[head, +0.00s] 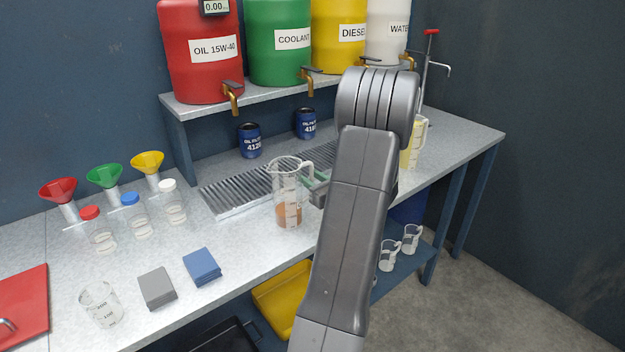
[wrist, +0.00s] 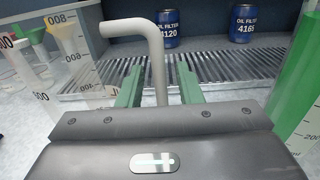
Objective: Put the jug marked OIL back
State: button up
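A clear measuring jug (head: 288,200) with some amber-brown liquid stands on the bench in front of the drain grate. My gripper (head: 318,189) is at the jug's handle side. In the wrist view my gripper (wrist: 160,82) has its green fingers either side of the handle's upright part, with gaps visible, so it is open. A jug with yellow liquid (head: 416,145) stands farther right, partly behind my arm.
A vessel with green contents (wrist: 296,85) is close on the right in the wrist view. Two blue oil filters (head: 249,140) stand behind the grate (head: 235,196). Funnels, bottles (head: 134,214), a beaker (head: 101,304) and cloths (head: 202,267) are left. Small jugs (head: 389,256) sit on a lower shelf.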

jog(key=shift+r, duration=0.25)
jog(key=b+v, duration=0.1)
jog(key=v, duration=1.1)
jog(key=shift+a+f, duration=0.1)
jog(key=shift+f, duration=0.05)
